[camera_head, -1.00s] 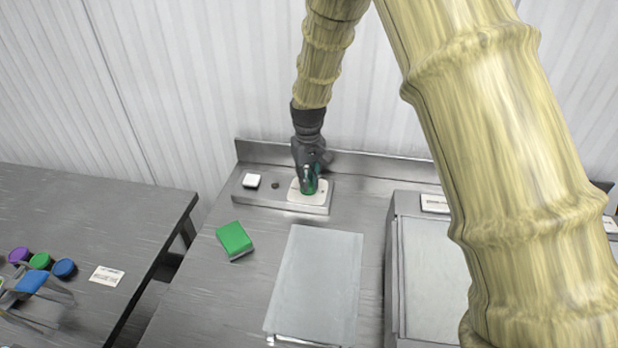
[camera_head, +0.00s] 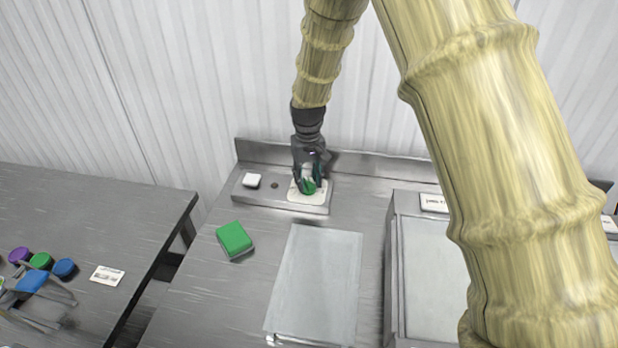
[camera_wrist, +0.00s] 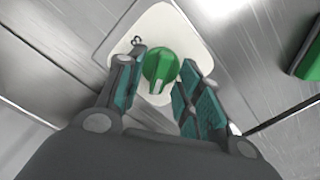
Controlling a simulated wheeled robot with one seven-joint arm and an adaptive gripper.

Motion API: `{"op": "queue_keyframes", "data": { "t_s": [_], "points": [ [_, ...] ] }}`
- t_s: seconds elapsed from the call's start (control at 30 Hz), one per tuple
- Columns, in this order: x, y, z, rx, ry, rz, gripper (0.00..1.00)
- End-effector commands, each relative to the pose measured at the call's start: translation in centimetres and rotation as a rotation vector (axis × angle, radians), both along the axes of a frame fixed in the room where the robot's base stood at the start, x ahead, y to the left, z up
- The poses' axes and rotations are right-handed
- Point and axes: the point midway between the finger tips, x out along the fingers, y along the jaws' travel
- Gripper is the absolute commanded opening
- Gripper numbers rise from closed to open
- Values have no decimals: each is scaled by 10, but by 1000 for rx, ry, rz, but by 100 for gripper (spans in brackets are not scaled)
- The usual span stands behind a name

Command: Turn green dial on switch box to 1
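The green dial (camera_wrist: 161,65) is round with a raised ridge and a pale pointer mark, which points toward the bottom of the wrist view. It sits on a white plate (camera_wrist: 182,28) on the metal switch box (camera_head: 262,197). In the head view the dial (camera_head: 308,187) shows between my fingers.
A green sponge-like block (camera_head: 235,239) and a pale flat board (camera_head: 314,283) lie in front. A metal backsplash (camera_head: 365,163) stands behind. Coloured-lidded things (camera_head: 40,261) are on the left table.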

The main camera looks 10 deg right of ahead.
Motion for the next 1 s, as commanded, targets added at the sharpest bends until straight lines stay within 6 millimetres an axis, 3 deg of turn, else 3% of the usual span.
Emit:
{"op": "queue_keyframes", "data": {
  "t_s": [0.27,0.7,1.0],
  "points": [
    [0,0,15,0,-1,0,36],
    [0,0,91,0,-2,-1,36],
    [0,0,118,1,-1,-1,36]
  ]
}}
